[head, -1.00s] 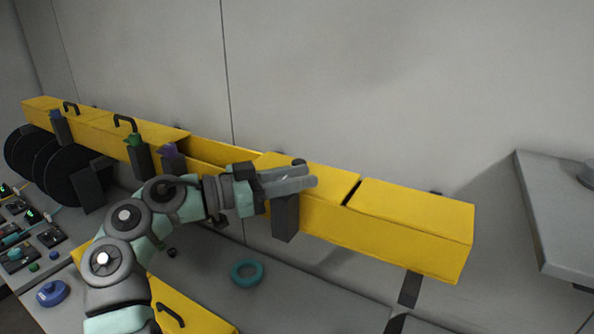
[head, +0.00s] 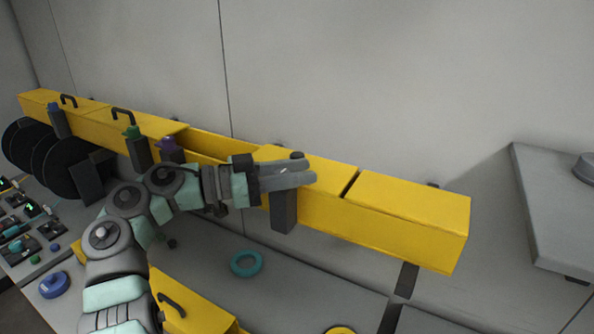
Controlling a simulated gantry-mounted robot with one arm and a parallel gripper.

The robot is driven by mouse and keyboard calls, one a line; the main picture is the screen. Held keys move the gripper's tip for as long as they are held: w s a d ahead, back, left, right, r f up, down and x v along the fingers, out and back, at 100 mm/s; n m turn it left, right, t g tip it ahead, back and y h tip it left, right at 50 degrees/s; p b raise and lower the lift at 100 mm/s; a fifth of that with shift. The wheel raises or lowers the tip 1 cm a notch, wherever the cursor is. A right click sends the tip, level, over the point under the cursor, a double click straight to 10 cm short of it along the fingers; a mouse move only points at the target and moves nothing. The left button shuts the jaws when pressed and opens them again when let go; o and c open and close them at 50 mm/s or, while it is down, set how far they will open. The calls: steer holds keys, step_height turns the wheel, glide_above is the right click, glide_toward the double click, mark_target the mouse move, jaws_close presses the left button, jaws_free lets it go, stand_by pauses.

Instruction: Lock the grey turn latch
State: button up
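The grey turn latch (head: 284,213) is a dark grey upright block on the front of the long yellow duct (head: 395,228), right of the duct's open stretch. Its upper part is hidden behind my gripper (head: 291,179), so I cannot see its handle or which way it is turned. My gripper reaches in from the left, its two grey fingers lying across the latch top and pointing right. The fingers look close together. I cannot tell whether they grip the handle or leave a gap.
Similar latches with blue (head: 54,107), green (head: 131,132) and purple (head: 167,143) tops stand along the duct to the left. A teal ring (head: 246,264) lies on the grey bench below. A yellow box with a black handle (head: 172,306) is near my arm. A grey shelf (head: 560,222) is at right.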

steer(key=v, duration=1)
steer(key=shift+a, duration=0.4)
